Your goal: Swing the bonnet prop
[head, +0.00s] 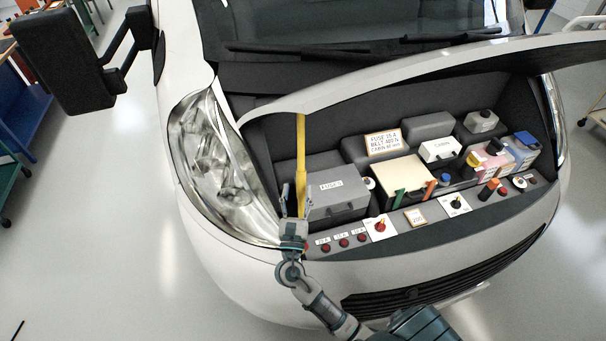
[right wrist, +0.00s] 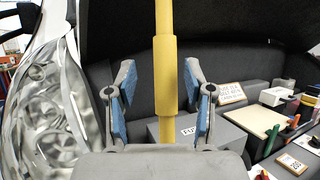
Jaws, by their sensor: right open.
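The yellow bonnet prop (head: 301,150) stands upright at the left side of the open engine bay, its top meeting the underside of the raised white bonnet (head: 400,72). My right gripper (head: 296,195) is open at the prop's lower part. In the right wrist view the prop's thicker sleeve (right wrist: 166,75) shows between the two blue-padded fingers, with a gap on each side. Whether the sleeve lies fully within finger depth I cannot tell. The prop's lower end is hidden behind the gripper. My left gripper is not in view.
The headlight (head: 210,150) is just left of the gripper. A grey fuse box (head: 338,200) stands close right of the prop. A panel with red knobs (head: 343,242) runs along the bay's front edge. A black mirror (head: 65,60) juts out at upper left.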

